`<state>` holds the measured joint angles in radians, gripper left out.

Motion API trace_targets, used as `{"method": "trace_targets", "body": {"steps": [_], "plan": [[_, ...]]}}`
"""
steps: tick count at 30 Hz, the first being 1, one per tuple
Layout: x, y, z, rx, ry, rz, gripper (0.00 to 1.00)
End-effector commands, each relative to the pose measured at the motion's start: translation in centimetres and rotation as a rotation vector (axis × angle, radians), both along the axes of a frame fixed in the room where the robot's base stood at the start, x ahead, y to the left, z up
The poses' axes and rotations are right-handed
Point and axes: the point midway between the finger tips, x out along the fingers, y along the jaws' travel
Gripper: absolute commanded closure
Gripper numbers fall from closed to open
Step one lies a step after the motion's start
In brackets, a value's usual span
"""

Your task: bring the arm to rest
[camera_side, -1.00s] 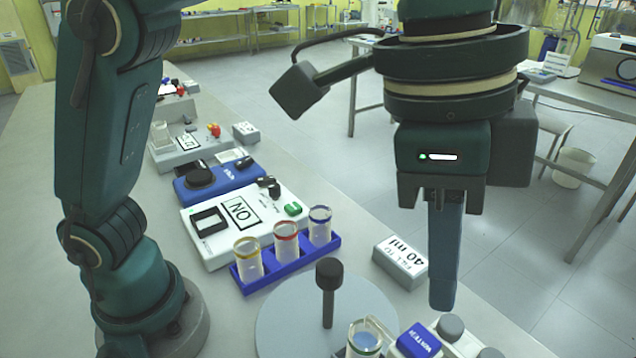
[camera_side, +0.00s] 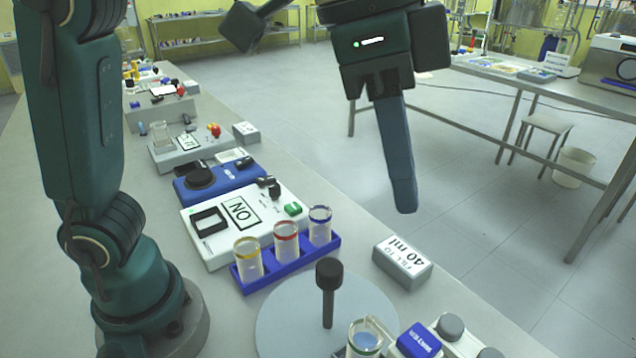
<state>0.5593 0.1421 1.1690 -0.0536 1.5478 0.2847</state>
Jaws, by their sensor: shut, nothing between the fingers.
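My gripper (camera_side: 406,208) is in the upper middle of the side view, raised above the right edge of the bench. Its fingers are shut together and tilted slightly, with nothing held. It touches nothing. Below it and apart from it is a small grey block (camera_side: 403,262) labelled "FILL TO 40 ml". My arm's lower links stand at the left of the view. The top of the wrist is cut off by the frame's upper edge.
A blue rack (camera_side: 262,284) holds three glass vessels with yellow, red and blue rims. A round grey plate (camera_side: 285,330) with a black-knobbed post, a glass vessel (camera_side: 364,340) and a white device (camera_side: 218,248) stand nearby.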

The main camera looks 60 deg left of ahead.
Motion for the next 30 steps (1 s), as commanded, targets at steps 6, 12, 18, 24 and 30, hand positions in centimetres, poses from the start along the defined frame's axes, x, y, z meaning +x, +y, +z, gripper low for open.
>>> {"method": "trace_targets", "body": {"steps": [6, 12, 18, 24, 30], "plan": [[-1.1, 7.8, 0.0, -0.039, -0.071, 0.297, 1.00], [-3.4, 12.6, -2.8, -0.066, -0.128, 0.538, 1.00], [-5.7, 15.4, -7.0, -0.085, -0.168, 0.732, 1.00], [-6.9, 16.0, -10.5, -0.096, -0.167, 0.814, 1.00], [-6.4, 16.0, -10.9, -0.115, -0.183, 0.842, 1.00]]}}
